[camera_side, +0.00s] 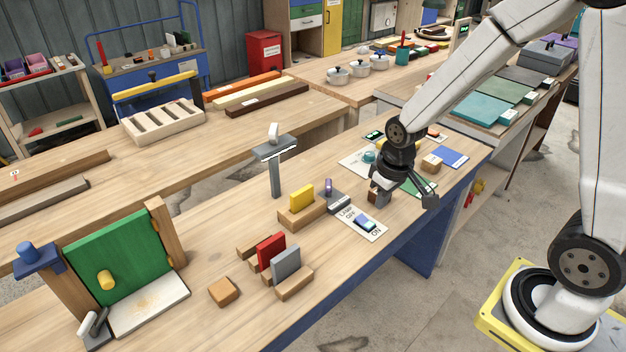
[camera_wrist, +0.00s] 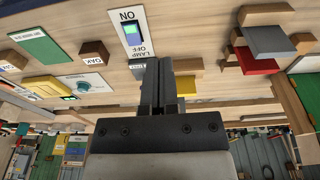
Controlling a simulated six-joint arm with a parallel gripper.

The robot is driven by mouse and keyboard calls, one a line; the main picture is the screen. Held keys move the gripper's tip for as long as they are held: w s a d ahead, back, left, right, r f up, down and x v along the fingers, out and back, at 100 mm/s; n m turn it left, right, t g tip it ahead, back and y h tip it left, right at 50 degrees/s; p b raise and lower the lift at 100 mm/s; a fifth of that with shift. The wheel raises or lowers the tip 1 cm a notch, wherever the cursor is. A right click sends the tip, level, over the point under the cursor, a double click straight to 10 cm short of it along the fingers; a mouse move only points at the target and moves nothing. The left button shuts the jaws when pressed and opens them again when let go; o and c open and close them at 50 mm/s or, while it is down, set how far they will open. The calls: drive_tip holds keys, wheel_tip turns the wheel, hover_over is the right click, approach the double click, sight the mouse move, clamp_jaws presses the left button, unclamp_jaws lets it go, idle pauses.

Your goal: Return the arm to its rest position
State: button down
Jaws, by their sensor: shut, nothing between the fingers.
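My gripper (camera_side: 378,188) hangs at the end of my arm over the right part of the workbench, near the lamp switch. In the wrist view its two dark fingers (camera_wrist: 161,62) are together, with nothing held between them. The lamp switch (camera_side: 365,223) sits on a white plate marked ON and OFF. In the wrist view the switch (camera_wrist: 133,38) shows a lit green face. My arm is bent and reaches in from the right.
A green door (camera_side: 118,258) stands at left. A blue card (camera_side: 449,156) lies at right.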

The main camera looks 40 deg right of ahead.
drive_tip(key=s+a+r+t, duration=0.1)
drive_tip(key=s+a+r, duration=0.1)
drive_tip(key=s, duration=0.4)
drive_tip(key=shift+a+r, duration=0.2)
drive_tip(key=shift+a, duration=0.35)
idle(0.5)
